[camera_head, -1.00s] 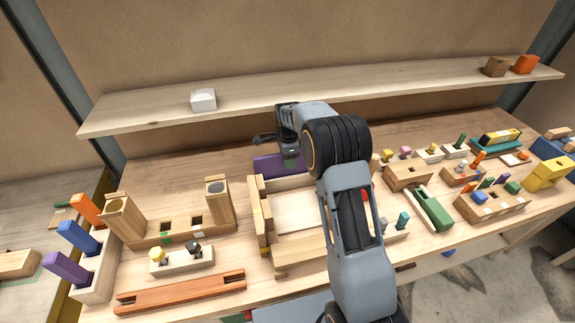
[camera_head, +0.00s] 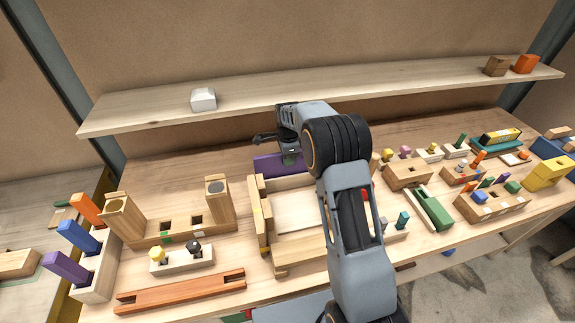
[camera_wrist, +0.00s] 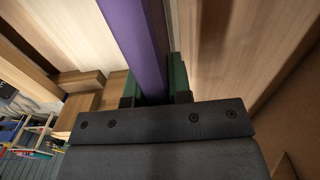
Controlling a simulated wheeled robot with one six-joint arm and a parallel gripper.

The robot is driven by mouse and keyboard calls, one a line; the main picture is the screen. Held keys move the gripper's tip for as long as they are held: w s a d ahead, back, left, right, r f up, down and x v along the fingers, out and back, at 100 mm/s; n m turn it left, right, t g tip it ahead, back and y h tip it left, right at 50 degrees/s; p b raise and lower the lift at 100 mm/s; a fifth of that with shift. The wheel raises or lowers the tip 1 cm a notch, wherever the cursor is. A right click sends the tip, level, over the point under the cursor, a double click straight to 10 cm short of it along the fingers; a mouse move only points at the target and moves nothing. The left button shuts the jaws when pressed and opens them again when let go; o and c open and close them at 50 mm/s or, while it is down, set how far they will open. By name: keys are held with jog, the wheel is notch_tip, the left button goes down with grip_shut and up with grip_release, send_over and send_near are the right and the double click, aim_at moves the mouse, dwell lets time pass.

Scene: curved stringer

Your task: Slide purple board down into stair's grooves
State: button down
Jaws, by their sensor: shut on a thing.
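The purple board (camera_head: 274,165) shows in the head view at the back of a light wooden frame, the stair (camera_head: 268,215). In the wrist view the purple board (camera_wrist: 137,38) runs up from between the green finger pads. My gripper (camera_wrist: 154,88) is shut on the board. In the head view my gripper (camera_head: 291,158) is partly hidden by my own arm. The board's lower edge is hidden behind the frame, so I cannot tell whether it sits in the grooves.
A shelf (camera_head: 330,85) runs along the back wall above the table and carries a white block (camera_head: 203,99). Wooden blocks with pegs stand left, including a two-post block (camera_head: 180,230). A green-topped block (camera_head: 433,208) and several peg blocks stand right.

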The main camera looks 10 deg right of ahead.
jog(key=shift+r, duration=0.1)
notch_tip(320, 180, up, 20)
jog(key=b, duration=0.2)
jog(key=s+f, duration=0.2)
jog(key=s, duration=1.2)
jog(key=shift+s+b, duration=0.2)
jog(key=shift+b, duration=0.25)
jog(key=shift+f+b, duration=1.9)
jog(key=shift+f, duration=1.1)
jog(key=shift+f+b, duration=1.25)
jog(key=shift+f, duration=1.25)
